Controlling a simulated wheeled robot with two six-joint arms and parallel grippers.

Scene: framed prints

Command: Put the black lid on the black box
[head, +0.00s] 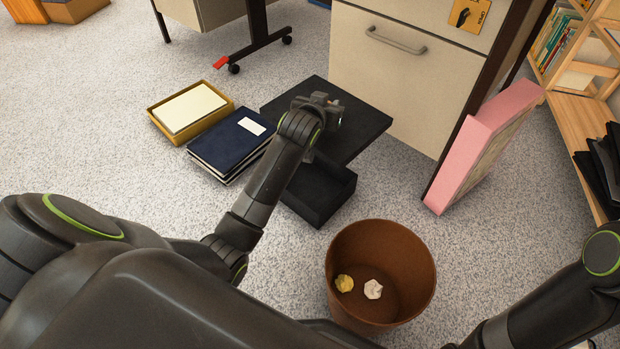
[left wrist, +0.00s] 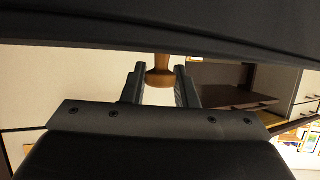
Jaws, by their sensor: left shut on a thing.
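The black lid (head: 362,124) is a flat dark panel with its broad face up in the head view. In the left wrist view the lid (left wrist: 160,28) fills the top, with a brown knob (left wrist: 160,72) between the fingers. My left gripper (head: 328,101) is shut on the lid, at its knob. The black box (head: 322,206) is on the carpet, nearer to me than most of the lid; the lid and my arm hide part of it. The lid overlaps the box's far part in the picture, offset from it; the gap in height cannot be told. My right gripper is out of view.
A navy book stack (head: 225,147) and a yellow tray (head: 158,121) with paper lie left of the box. A brown bin (head: 425,275) stands at the near right. A cabinet (head: 390,85) stands behind, and a pink frame (head: 470,165) leans on it.

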